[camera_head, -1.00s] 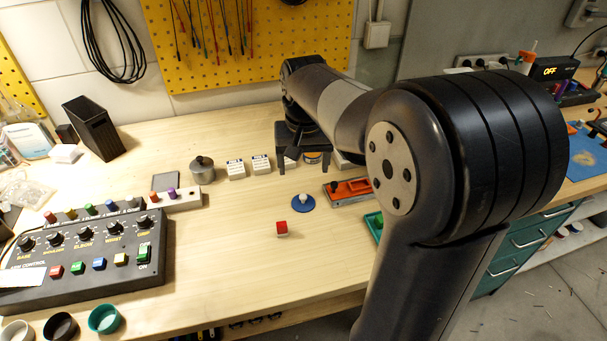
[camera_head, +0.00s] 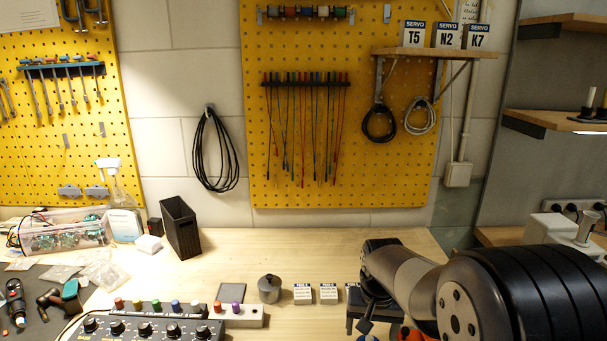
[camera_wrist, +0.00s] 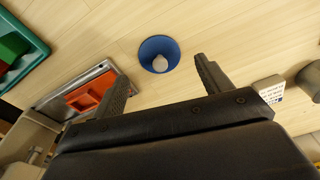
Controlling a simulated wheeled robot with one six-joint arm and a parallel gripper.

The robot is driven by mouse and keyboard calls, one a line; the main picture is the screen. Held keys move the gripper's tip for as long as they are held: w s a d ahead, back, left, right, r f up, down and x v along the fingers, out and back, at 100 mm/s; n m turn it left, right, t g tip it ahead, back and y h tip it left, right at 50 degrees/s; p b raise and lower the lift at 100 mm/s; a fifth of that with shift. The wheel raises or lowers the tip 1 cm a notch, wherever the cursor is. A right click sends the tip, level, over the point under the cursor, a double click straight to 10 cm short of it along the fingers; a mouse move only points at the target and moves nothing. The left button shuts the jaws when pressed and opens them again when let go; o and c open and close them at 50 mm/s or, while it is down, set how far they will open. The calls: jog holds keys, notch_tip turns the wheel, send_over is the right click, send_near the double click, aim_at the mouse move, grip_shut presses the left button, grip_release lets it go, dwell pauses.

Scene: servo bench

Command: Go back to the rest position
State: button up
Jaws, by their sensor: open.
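My gripper (camera_wrist: 163,82) is open and empty in the wrist view, its two dark fingers spread above the bench. A round blue dish (camera_wrist: 149,47) with a pale knob lies on the wood beyond the gap between the fingertips, apart from them. In the head view my arm reaches in from the lower right. My gripper (camera_head: 364,312) is small there and partly cut by the view, beside the small white boxes (camera_head: 328,294).
In the wrist view an orange part in a metal tray (camera_wrist: 65,105) lies by the left finger, and a green tray (camera_wrist: 38,48) is at the upper left. In the head view a grey pot (camera_head: 270,289), a control box (camera_head: 135,330) and a black bin (camera_head: 180,227) stand on the bench.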

aim_at(370, 339)
notch_tip(370, 339, down, 4)
jog(key=shift+w+r, duration=0.15)
jog(key=shift+r, duration=0.05)
notch_tip(370, 339, up, 2)
jog(key=shift+w+r, duration=0.1)
jog(key=shift+w, duration=0.05)
jog(key=shift+r, duration=0.7)
